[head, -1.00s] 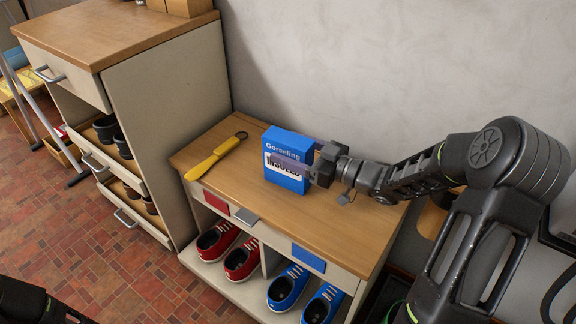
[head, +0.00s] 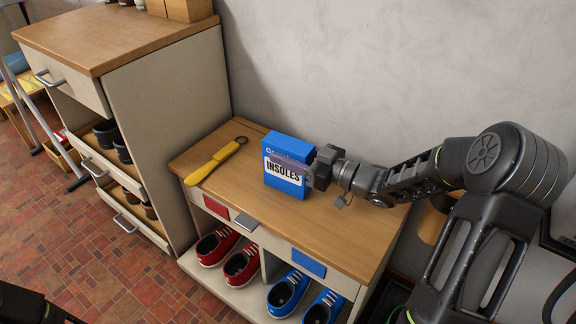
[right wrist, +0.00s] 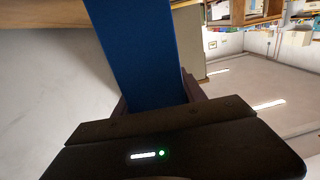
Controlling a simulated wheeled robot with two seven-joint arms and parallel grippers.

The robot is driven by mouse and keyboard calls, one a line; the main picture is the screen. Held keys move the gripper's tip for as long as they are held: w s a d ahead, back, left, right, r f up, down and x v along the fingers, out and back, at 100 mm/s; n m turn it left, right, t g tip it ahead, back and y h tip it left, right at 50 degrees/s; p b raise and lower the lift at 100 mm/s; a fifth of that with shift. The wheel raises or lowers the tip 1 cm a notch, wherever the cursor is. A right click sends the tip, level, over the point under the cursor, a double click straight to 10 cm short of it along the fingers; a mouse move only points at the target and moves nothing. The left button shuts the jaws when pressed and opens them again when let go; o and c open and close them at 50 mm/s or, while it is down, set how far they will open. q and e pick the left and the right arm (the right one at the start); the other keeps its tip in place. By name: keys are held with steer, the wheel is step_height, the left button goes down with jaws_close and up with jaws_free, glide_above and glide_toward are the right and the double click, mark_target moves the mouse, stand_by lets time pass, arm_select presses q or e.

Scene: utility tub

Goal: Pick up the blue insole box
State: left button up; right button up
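The blue insole box (head: 285,182) stands upright on the wooden top of the low shoe bench, with a white label reading INSOLES. My right gripper (head: 298,168) reaches it from the right. One finger lies across the upper front face, over the smaller lettering; the other is hidden behind the box. In the right wrist view the blue box (right wrist: 140,50) sits between the two fingers (right wrist: 157,98), which look pressed to its sides. The box still appears to rest on the bench.
A yellow-handled tool (head: 213,162) lies on the bench top (head: 245,205) left of the box. Red shoes (head: 240,265) and blue shoes (head: 288,292) sit in the compartments below. A taller cabinet (head: 170,110) stands at left, and a wall rises behind.

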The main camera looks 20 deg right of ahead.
jaws_close()
steer(key=shift+r, duration=0.1)
stand_by(0.3)
step_height(320, 180, up, 10)
steer(key=p, duration=0.4)
steer(key=shift+p, duration=0.4)
